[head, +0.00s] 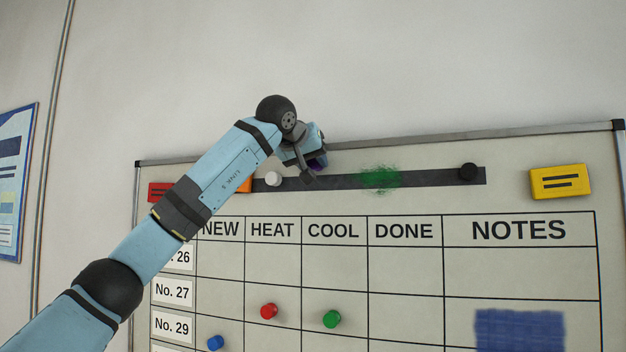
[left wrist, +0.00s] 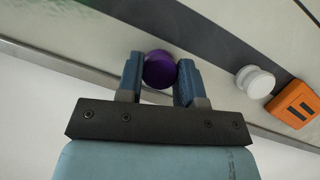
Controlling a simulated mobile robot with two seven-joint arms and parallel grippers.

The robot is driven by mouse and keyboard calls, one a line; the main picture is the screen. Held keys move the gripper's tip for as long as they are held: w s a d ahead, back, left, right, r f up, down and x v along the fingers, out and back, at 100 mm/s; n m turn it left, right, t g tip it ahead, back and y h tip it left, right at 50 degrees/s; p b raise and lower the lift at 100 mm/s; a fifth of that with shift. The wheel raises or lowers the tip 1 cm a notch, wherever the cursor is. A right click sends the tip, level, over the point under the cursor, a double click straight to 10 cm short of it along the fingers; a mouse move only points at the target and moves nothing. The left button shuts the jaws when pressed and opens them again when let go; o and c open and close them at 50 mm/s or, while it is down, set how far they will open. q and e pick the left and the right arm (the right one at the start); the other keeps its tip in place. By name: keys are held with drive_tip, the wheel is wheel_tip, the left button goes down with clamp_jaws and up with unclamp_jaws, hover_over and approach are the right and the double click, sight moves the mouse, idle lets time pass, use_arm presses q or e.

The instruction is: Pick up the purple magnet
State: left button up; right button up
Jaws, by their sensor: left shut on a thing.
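The purple magnet (left wrist: 160,70) sits between the two fingers of my left gripper (left wrist: 160,82) in the left wrist view. The fingers are shut on its sides. In the head view my left gripper (head: 312,168) is at the upper part of the whiteboard, by the dark strip, and only a bit of the purple magnet (head: 317,162) shows beside it. I cannot tell whether the magnet still touches the board. My right gripper is in neither view.
A white magnet (head: 274,179) and an orange block (left wrist: 295,104) are close by on the dark strip (head: 420,178). A black magnet (head: 468,172) is at its right end. Red (head: 269,311), green (head: 332,318) and blue (head: 215,342) magnets are on the grid below. A yellow block (head: 560,181) is at right.

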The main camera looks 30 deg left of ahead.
use_arm(q)
drive_tip(key=s+d+r+b, duration=0.1)
drive_tip(key=s+d+b, duration=0.1)
drive_tip(key=s, duration=1.1)
drive_tip(key=s+d+r+b, duration=0.1)
drive_tip(key=s+d, duration=0.3)
drive_tip(key=s, duration=0.9)
drive_tip(key=shift+b, duration=0.6)
drive_tip(key=shift+w+d+f, duration=0.1)
drive_tip(key=shift+w, duration=0.05)
